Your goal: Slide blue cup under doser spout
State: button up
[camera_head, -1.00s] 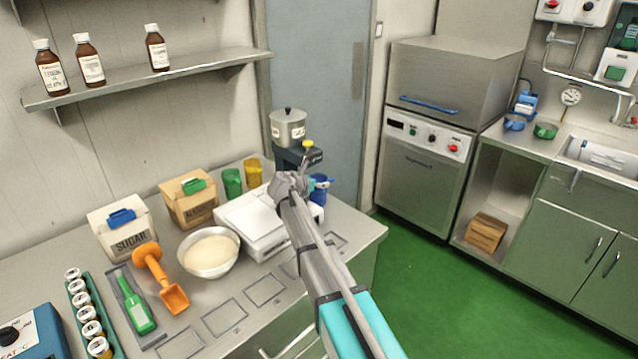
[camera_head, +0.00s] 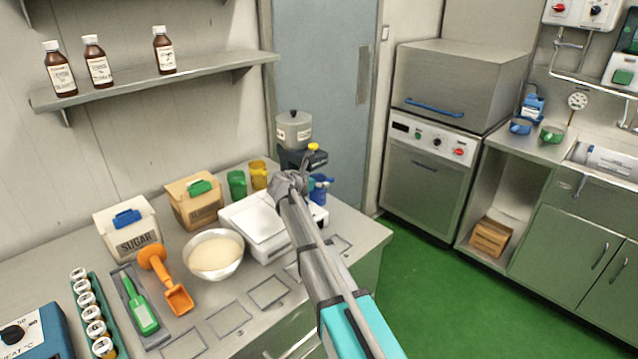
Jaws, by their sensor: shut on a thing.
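The doser (camera_head: 294,131) is a grey lidded canister on a dark body with a yellow-topped part, at the far right end of the left counter. The blue cup (camera_head: 320,188) stands just below and right of the dark body in the picture, partly hidden by my arm. My gripper (camera_head: 304,184) is at the cup's left side, shut on it. The fingertips are mostly hidden behind my wrist. The spout is not clearly visible, and I cannot tell whether the cup is under it.
A white scale (camera_head: 262,237) is close left of my arm, with a bowl of pale powder (camera_head: 214,255) beside it. Green (camera_head: 237,184) and yellow (camera_head: 259,175) cups stand left of the doser.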

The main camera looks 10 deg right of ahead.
jog(key=shift+w+a, duration=0.55)
jog(key=shift+w, duration=0.2)
jog(key=shift+w+a, duration=0.55)
jog(key=shift+w, duration=0.2)
dwell(0.7)
jog(key=o, duration=0.9)
